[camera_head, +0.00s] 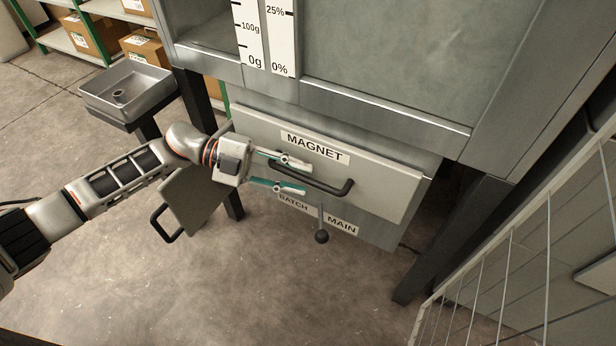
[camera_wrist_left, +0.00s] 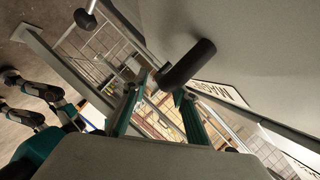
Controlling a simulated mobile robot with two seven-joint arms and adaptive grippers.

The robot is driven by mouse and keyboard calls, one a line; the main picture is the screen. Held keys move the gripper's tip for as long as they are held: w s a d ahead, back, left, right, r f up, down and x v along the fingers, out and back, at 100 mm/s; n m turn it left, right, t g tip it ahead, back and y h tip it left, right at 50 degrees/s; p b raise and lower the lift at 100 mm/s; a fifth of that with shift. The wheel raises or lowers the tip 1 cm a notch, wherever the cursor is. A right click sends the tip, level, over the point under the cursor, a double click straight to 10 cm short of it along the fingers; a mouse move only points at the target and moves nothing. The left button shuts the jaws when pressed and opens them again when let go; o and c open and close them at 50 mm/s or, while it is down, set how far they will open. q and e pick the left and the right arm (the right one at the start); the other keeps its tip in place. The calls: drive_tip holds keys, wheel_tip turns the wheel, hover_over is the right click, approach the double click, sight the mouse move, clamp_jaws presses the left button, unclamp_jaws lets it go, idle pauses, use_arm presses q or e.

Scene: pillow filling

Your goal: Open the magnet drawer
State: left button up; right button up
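The magnet drawer has a wide grey front (camera_head: 390,185) with a white MAGNET label (camera_head: 315,147) and a black bar handle (camera_head: 335,190). Its front sits close under the machine body; I cannot tell any gap behind it. My left gripper (camera_head: 305,179) is at the left part of the handle, its two teal fingers apart. In the left wrist view the black handle (camera_wrist_left: 188,64) lies at the open fingertips (camera_wrist_left: 160,84), and no grip on it shows. My right gripper is not seen in the head view.
Below the drawer is a BATCH/MAIN panel with a black-knobbed lever (camera_head: 321,236). A grey panel with a black handle (camera_head: 163,222) stands left of it. A wire fence (camera_head: 540,265) closes the right. The front floor is clear.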

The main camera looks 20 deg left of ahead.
use_arm(q)
drive_tip(key=shift+x, duration=1.35)
clamp_jaws()
